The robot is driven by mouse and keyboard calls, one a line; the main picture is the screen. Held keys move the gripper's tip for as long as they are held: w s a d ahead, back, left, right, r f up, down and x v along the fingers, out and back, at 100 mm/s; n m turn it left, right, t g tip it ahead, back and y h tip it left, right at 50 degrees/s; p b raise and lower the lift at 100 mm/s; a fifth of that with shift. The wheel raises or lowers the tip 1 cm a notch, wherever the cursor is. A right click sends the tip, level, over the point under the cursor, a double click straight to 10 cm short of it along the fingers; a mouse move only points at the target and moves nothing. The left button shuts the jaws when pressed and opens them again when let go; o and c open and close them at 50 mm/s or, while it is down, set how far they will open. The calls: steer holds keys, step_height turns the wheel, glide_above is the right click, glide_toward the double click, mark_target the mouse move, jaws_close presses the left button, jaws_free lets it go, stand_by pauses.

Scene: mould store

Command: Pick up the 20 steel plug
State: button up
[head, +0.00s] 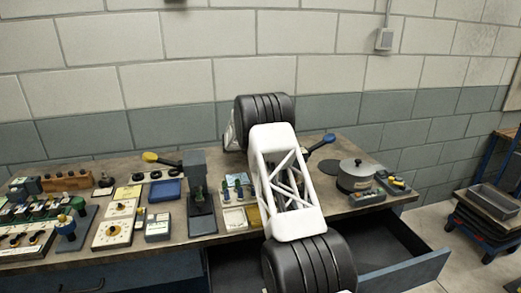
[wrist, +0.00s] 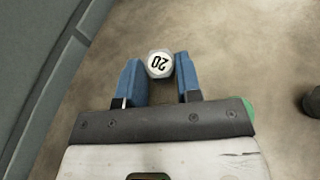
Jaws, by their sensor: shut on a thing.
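The steel plug (wrist: 159,63) shows its pale, roughly round end face with a black "20", which reads upside down in the wrist view. My gripper (wrist: 160,74) is shut on it, with a blue finger on either side near the tips. I cannot tell how high the plug is above the brownish surface behind it. In the head view my white and black arm hides the gripper and the plug.
In the head view an open drawer (head: 416,268) juts out at the right front of the bench. A lidded grey pot (head: 355,177), an upright dark stand (head: 199,182), a blue tray (head: 164,191) and a dial box (head: 117,217) stand on the bench.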

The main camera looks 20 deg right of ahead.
steer(key=shift+r, duration=0.1)
steer(key=shift+r, duration=1.5)
steer(key=shift+s+r, duration=0.2)
steer(key=s, duration=0.5)
steer(key=s+a+r, duration=0.1)
steer(key=s, duration=0.4)
steer(key=s+a, duration=0.1)
steer(key=s, duration=0.4)
steer(key=shift+s+r, duration=0.2)
steer(key=shift+s, duration=0.05)
